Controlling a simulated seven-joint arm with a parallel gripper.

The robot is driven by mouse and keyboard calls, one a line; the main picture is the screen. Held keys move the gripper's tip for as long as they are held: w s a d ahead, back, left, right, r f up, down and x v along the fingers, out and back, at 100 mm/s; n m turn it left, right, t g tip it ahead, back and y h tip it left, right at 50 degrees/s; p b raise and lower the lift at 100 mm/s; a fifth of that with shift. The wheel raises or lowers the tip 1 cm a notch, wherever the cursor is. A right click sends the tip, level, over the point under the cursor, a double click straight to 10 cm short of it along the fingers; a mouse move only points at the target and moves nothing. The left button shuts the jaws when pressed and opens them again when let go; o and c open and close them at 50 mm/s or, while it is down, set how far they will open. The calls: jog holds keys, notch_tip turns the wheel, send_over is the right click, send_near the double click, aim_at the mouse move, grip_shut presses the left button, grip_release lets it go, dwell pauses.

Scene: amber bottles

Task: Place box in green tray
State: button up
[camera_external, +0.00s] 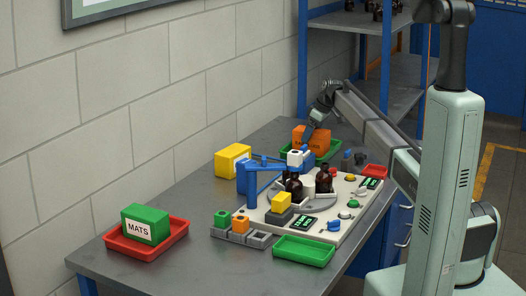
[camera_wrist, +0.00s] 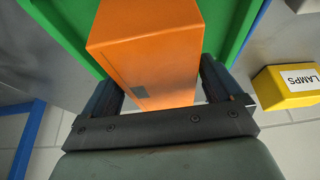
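An orange box (camera_external: 312,138) is at the green tray (camera_external: 331,153) on the far end of the table. In the wrist view the orange box (camera_wrist: 150,50) fills the space between my fingers, with the green tray (camera_wrist: 228,25) around and beyond it. Another green tray (camera_external: 304,251), empty, sits at the table's front edge.
A yellow box labelled LAMPS (camera_wrist: 288,86) is beside the far tray. A red tray (camera_external: 180,237) holds a green MATS box (camera_external: 146,222). A blue fixture (camera_external: 250,180), amber bottles (camera_external: 324,178) and a white panel (camera_external: 345,210) crowd the middle. A small red tray (camera_external: 375,171) stands right.

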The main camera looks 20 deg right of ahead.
jog(key=shift+o, duration=0.5)
jog(key=shift+r, duration=0.1)
jog(key=shift+r, duration=0.2)
jog(key=v, duration=1.1)
jog(key=shift+d+r, duration=0.15)
jog(key=shift+r, duration=0.15)
jog(key=shift+s, duration=0.1)
